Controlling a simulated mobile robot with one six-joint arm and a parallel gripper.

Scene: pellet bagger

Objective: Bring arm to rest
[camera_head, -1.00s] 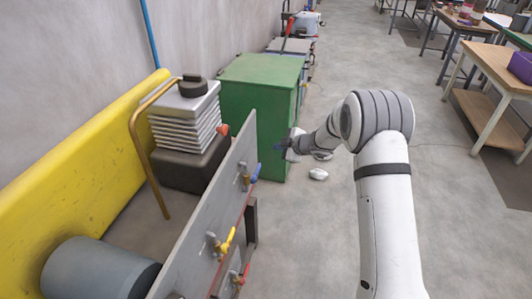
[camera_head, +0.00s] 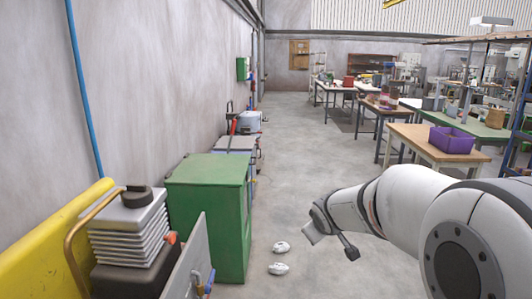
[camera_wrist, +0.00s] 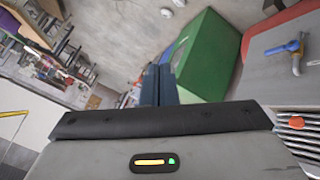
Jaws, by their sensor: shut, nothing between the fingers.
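My arm reaches in from the right edge of the head view, its wrist end (camera_head: 318,228) pointing left over the floor. In the wrist view my gripper (camera_wrist: 158,70) shows as two dark fingers close together, shut with nothing between them. The fingertips are hard to make out in the head view. The gripper is clear of the green cabinet (camera_head: 212,200), which stands to its left. The same green cabinet shows tilted in the wrist view (camera_wrist: 208,58).
White objects (camera_head: 279,268) lie on the floor. Workbenches (camera_head: 425,140) stand right; the aisle between is open.

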